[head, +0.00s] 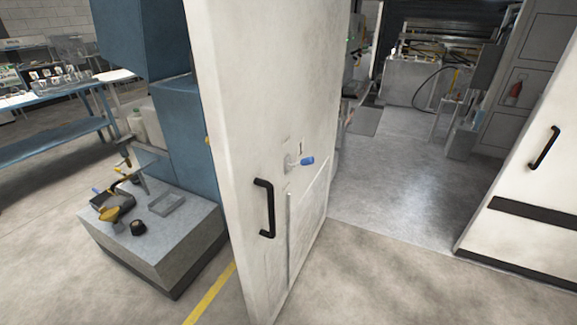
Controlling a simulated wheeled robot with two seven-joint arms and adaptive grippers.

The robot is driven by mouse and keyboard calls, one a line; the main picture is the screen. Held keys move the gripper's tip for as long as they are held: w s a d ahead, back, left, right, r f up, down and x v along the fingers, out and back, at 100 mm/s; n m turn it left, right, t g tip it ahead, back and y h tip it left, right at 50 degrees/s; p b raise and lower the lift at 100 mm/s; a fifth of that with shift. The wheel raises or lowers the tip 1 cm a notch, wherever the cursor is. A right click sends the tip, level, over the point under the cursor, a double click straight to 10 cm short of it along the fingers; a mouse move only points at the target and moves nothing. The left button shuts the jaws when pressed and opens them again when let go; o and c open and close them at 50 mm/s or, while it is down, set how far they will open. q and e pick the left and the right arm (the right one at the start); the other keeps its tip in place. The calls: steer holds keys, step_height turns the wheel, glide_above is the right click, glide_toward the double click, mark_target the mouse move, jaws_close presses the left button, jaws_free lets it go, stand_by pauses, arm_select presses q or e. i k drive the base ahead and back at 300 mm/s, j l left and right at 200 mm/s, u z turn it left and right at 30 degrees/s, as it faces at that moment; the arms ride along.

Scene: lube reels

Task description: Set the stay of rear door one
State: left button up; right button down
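A tall white door (247,110) stands open in the middle of the head view, its edge towards me. It has a black bar handle (265,208) low on its face. Above and right of the handle is a small metal lever with a blue grip (306,161), pointing right; it may be the stay, but I cannot tell for sure. A second white door or panel (540,190) with a black handle (543,148) and a dark stripe is at the right. No label shows which is rear door one. Neither gripper is in view.
Between the doors, a grey floor (400,180) leads into a bay with machinery at the back. Left of the open door is a blue machine column on a grey base (160,235) with small parts on it. A blue workbench (55,90) stands far left. The front floor is clear.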

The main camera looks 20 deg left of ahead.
mark_target(308, 160)
steer(key=j+z, duration=0.1)
steer(key=j, duration=0.25)
steer(key=k+j+z, duration=0.1)
steer(key=j, duration=0.3)
steer(key=k+j, duration=0.15)
steer(key=j, duration=0.2)
steer(key=j+z, duration=0.3)
steer(key=j, duration=0.75)
steer(key=i+j+z, duration=0.1)
steer(key=j, duration=0.3)
steer(key=i+j+z, duration=0.15)
steer(key=i+j, duration=0.15)
steer(key=i+j+z, duration=0.1)
steer(key=j, duration=0.4)
steer(key=l+u, duration=0.1)
steer(key=l, duration=0.25)
steer(key=k+l+u, duration=0.1)
steer(key=l, duration=0.3)
steer(key=k+l+u, duration=0.1)
steer(key=l, duration=0.25)
steer(key=k+l+u, duration=0.1)
steer(key=l, duration=0.25)
steer(key=k+l+u, duration=0.1)
steer(key=l, duration=0.25)
steer(key=k, duration=0.05)
